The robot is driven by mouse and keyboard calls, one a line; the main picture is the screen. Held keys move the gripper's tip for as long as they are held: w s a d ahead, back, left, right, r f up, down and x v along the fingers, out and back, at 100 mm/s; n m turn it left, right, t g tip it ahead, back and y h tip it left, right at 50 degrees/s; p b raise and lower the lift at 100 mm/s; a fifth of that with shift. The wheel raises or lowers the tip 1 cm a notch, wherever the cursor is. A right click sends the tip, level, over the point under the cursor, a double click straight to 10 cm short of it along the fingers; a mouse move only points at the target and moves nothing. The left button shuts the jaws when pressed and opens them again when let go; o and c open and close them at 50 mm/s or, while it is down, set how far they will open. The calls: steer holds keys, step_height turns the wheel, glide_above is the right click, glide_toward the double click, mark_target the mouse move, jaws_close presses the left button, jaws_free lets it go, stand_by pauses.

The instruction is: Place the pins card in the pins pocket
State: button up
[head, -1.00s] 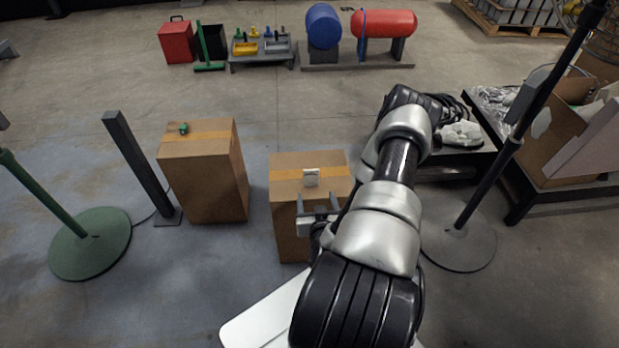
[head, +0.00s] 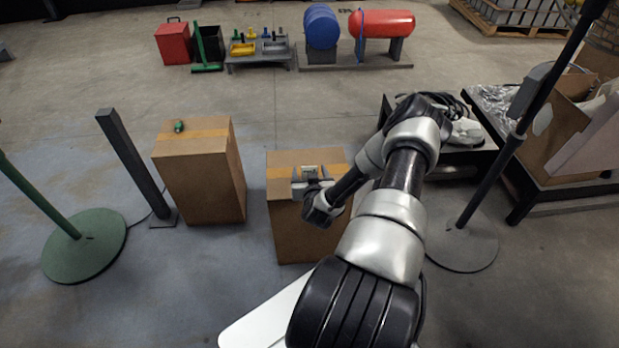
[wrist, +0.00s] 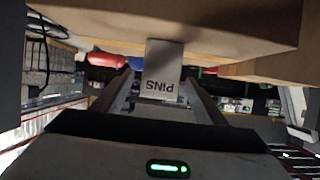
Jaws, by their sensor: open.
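My gripper (head: 310,178) is open at the box's top front edge. In the wrist view its fingers (wrist: 163,85) lie on either side of the card, with gaps between. I cannot make out the pins pocket in either view.
A second cardboard box (head: 202,180) stands to the left, with a small green object (head: 179,126) on top. A dark post (head: 135,165) and a green round-based stand (head: 85,245) are further left. A black stand (head: 480,190) and tables are on the right.

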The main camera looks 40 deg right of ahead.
steer(key=shift+w+d+f, duration=0.2)
steer(key=shift+w+d, duration=0.05)
steer(key=shift+w, duration=0.1)
steer(key=shift+c, duration=0.2)
steer(key=c, duration=1.2)
steer(key=shift+r, duration=0.15)
